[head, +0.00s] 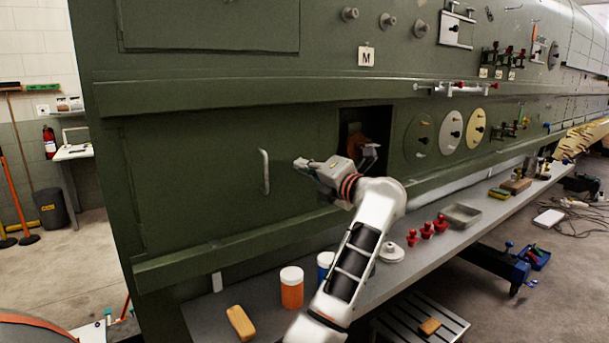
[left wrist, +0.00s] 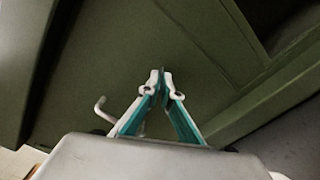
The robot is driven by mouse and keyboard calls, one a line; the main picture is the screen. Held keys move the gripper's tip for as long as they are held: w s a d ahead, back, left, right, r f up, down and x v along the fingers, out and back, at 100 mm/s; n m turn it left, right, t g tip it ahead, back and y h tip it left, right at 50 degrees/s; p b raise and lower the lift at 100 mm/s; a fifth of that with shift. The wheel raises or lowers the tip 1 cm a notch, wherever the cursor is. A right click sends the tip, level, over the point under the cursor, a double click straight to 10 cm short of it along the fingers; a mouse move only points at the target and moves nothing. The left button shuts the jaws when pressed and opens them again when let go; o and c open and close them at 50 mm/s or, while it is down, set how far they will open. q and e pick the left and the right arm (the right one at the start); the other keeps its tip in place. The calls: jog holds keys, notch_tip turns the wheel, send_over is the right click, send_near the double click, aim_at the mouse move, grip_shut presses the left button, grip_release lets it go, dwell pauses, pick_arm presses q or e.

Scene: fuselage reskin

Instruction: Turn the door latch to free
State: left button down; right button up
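The door (head: 200,185) is a flat green panel low on the fuselage side, and it sits flush. A pale vertical bar handle (head: 264,171) is fixed on it; a pale hooked bar, apparently this handle, shows in the left wrist view (left wrist: 103,112). My left gripper (head: 303,164) is just right of the handle, close to the panel, pointing left. In the left wrist view its teal-lined fingers (left wrist: 161,82) meet at the tips, with nothing clearly held between them. I cannot make out a separate latch; the gripper may cover it. My right gripper is not in view.
A dark square opening (head: 379,116) lies behind my left wrist.

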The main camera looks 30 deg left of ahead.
pick_arm(q)
jog(key=n+b, duration=0.7)
jog(key=n, duration=0.5)
jog(key=shift+f+b, duration=0.1)
jog(key=shift+b, duration=0.25)
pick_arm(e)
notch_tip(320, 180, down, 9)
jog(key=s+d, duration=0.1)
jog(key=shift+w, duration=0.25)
pick_arm(q)
jog(key=c, duration=2.3)
grip_release()
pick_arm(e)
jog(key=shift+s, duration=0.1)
